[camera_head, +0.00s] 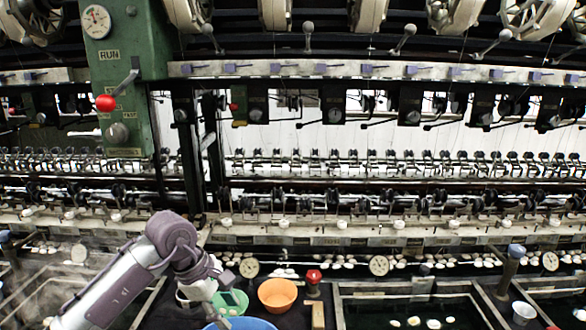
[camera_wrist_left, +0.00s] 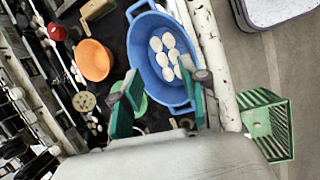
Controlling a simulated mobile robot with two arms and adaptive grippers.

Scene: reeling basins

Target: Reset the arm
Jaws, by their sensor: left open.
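My left arm comes in from the lower left in the head view, and its gripper (camera_head: 213,297) hangs over the green bowl (camera_head: 233,300) and the blue basin (camera_head: 240,324). In the left wrist view the gripper (camera_wrist_left: 160,80) has its two green fingers spread apart with nothing between them. Beyond the fingertips is the blue basin (camera_wrist_left: 143,59), holding several white cocoons (camera_wrist_left: 167,55). The green bowl (camera_wrist_left: 141,104) is mostly hidden behind one finger. My right gripper is not in view.
An orange bowl (camera_head: 277,293) stands right of the green bowl, with a red-topped object (camera_head: 314,276) beside it. Water basins with cocoons (camera_head: 412,306) lie to the right. The reeling machine runs across the back. A green crate (camera_wrist_left: 268,124) stands on the floor.

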